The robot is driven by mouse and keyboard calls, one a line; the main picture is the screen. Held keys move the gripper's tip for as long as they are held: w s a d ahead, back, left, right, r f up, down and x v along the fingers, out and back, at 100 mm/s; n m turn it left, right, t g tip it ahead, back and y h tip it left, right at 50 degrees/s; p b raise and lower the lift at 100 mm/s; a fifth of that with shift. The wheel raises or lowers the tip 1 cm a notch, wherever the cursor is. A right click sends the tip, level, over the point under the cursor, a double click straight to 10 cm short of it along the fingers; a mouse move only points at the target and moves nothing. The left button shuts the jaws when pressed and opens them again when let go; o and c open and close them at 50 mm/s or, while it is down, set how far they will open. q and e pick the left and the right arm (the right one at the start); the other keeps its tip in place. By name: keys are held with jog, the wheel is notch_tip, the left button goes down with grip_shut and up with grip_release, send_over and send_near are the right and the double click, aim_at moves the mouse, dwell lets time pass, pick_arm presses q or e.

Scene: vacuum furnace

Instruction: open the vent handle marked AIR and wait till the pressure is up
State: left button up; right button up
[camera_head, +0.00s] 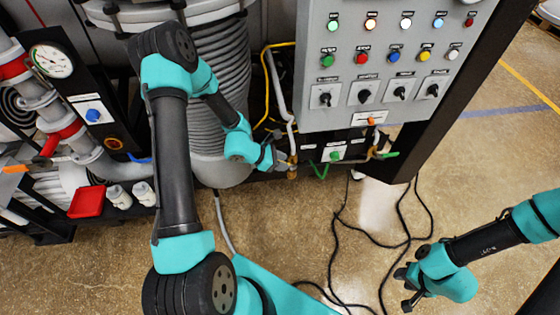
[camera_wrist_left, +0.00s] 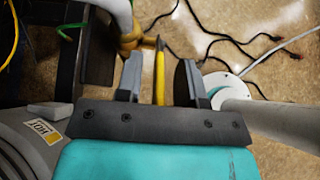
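My left gripper (camera_head: 283,163) is low beside the ribbed column, at a brass valve (camera_head: 292,168) on a pale pipe. In the left wrist view its two fingers (camera_wrist_left: 160,82) stand apart. A yellow lever (camera_wrist_left: 160,72) lies between them, with a visible gap on both sides. The brass valve body (camera_wrist_left: 130,40) is just beyond the fingers. No AIR marking is readable in either view. A round white pressure gauge (camera_head: 52,61) is at the upper left; its value is too small to read. My right gripper (camera_head: 405,288) hangs open and empty above the floor.
A grey control panel (camera_head: 385,85) with lamps, buttons and knobs stands right of the column (camera_head: 220,60). Green-handled fittings (camera_head: 390,154) sit below it. Black cables (camera_head: 402,205) lie on the floor. A red tray (camera_head: 87,201) is at the left. Floor at right is mostly clear.

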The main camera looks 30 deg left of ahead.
pick_arm(q)
jog(key=shift+a, duration=0.1)
jog(key=v, duration=1.7)
jog(key=shift+s, duration=0.2)
jog(key=shift+r, duration=0.15)
jog(key=shift+c, duration=0.2)
